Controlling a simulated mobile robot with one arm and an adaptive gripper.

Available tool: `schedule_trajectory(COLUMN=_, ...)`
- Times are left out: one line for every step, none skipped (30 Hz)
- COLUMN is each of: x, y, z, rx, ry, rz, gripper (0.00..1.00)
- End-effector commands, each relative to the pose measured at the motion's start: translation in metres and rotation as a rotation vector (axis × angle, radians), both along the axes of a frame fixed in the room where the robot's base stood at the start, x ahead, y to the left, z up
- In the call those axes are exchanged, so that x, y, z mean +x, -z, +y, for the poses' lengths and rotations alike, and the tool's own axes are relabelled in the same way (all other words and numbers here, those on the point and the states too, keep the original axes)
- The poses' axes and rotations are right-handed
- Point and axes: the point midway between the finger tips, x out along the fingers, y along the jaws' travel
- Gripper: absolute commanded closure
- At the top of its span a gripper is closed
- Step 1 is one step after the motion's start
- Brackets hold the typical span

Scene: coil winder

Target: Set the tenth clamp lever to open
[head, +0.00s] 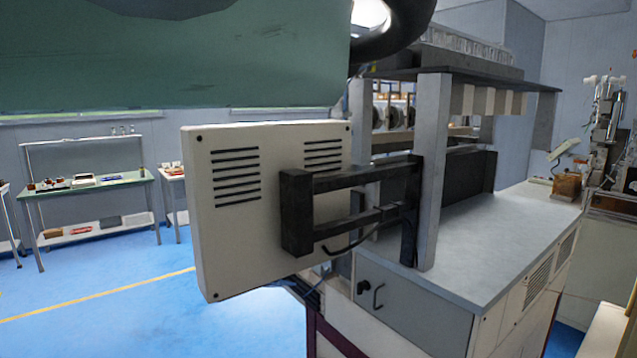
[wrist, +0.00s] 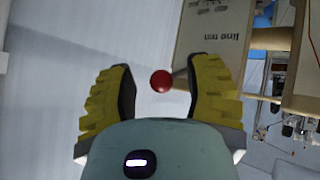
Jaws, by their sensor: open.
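In the wrist view my gripper (wrist: 160,95) is open, its two yellow ribbed fingers spread apart. A red ball-shaped knob (wrist: 161,81) shows in the gap between the fingers, nearer the right one. A thin dark rod seems to run from the knob toward the right finger. The knob looks like the end of a lever, but I cannot tell which clamp lever it is or how it is set. I cannot tell whether the knob is level with the fingertips or beyond them. The head view shows no gripper and no clamp levers that I can make out.
In the wrist view a tan panel with lettering (wrist: 210,35) lies behind the right finger. In the head view a cream vented box (head: 225,245) on a black bracket (head: 297,215) stands before the winder's grey top (head: 500,235). A green-topped bench (head: 90,183) stands far left; blue floor between is clear.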

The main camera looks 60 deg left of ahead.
Motion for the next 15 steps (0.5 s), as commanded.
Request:
schedule_trajectory(x=0.000, y=0.000, z=0.000, rx=0.000, ry=0.000, rz=0.000, gripper=0.49)
schedule_trajectory(x=0.000, y=0.000, z=0.000, rx=0.000, ry=0.000, rz=0.000, gripper=0.49)
schedule_trajectory(x=0.000, y=0.000, z=0.000, rx=0.000, ry=-0.001, rz=-0.001, gripper=0.49)
schedule_trajectory(x=0.000, y=0.000, z=0.000, rx=0.000, ry=-0.001, rz=-0.001, gripper=0.49)
schedule_trajectory(x=0.000, y=0.000, z=0.000, rx=0.000, ry=-0.001, rz=-0.001, gripper=0.49)
schedule_trajectory(x=0.000, y=-0.001, z=0.001, rx=0.000, ry=-0.001, rz=-0.001, gripper=0.49)
schedule_trajectory(x=0.000, y=-0.001, z=0.001, rx=0.000, ry=-0.001, rz=-0.001, gripper=0.49)
schedule_trajectory(x=0.000, y=-0.001, z=0.001, rx=0.000, ry=-0.001, rz=-0.001, gripper=0.49)
schedule_trajectory(x=-0.001, y=-0.002, z=0.002, rx=-0.001, ry=-0.002, rz=-0.001, gripper=0.49)
schedule_trajectory(x=-0.001, y=-0.003, z=0.003, rx=-0.001, ry=-0.002, rz=-0.002, gripper=0.49)
schedule_trajectory(x=-0.002, y=-0.005, z=0.004, rx=-0.002, ry=-0.003, rz=-0.002, gripper=0.49)
schedule_trajectory(x=-0.003, y=-0.007, z=0.005, rx=-0.003, ry=-0.003, rz=-0.003, gripper=0.49)
schedule_trajectory(x=-0.004, y=-0.009, z=0.007, rx=-0.004, ry=-0.003, rz=-0.004, gripper=0.49)
schedule_trajectory(x=-0.006, y=-0.011, z=0.008, rx=-0.004, ry=-0.003, rz=-0.004, gripper=0.49)
schedule_trajectory(x=-0.008, y=-0.014, z=0.011, rx=-0.003, ry=-0.003, rz=-0.005, gripper=0.49)
